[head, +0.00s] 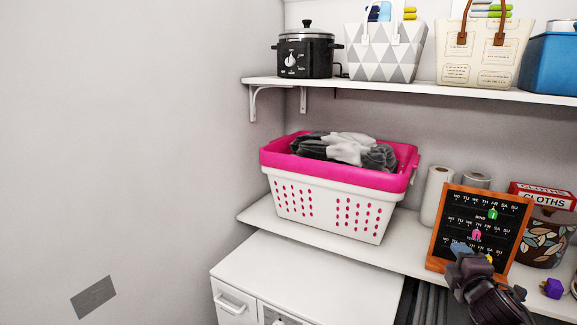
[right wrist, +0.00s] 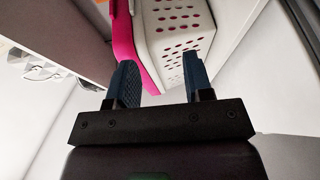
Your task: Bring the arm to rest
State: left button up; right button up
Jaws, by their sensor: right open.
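My right gripper (head: 474,252) shows at the lower right of the head view, in front of the orange-framed day board (head: 490,215). In the right wrist view the same gripper (right wrist: 160,78) has its two dark blue fingers apart, with nothing between them. The white and pink laundry basket (right wrist: 185,30) is beyond the fingertips there. In the head view the basket (head: 325,212) stands upright on the lower shelf (head: 395,250), with grey and white cloth (head: 345,148) in it. My left gripper is in neither view.
A white appliance (head: 300,280) stands below the lower shelf. Paper rolls (head: 436,195) and a red cloths box (head: 545,193) are behind the board. The upper shelf (head: 420,90) bears a slow cooker (head: 305,55), bags and a blue bin (head: 550,62). Bare wall fills the left.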

jog(key=s+a+f+m+g+y, duration=0.1)
jog(key=s+a+f+m, duration=0.3)
jog(key=s+f, duration=0.4)
jog(key=s+a+f+m+g+y, duration=0.1)
jog(key=s+a+f+m, duration=0.3)
jog(key=s+f, duration=0.5)
jog(key=s+a+f+m+g, duration=0.3)
jog(key=s+a+f+m, duration=0.2)
jog(key=s, duration=0.6)
notch_tip(320, 180, down, 4)
jog(key=shift+s+r+m+y, duration=0.15)
jog(key=shift+s+m+y, duration=0.25)
jog(key=shift+m, duration=0.6)
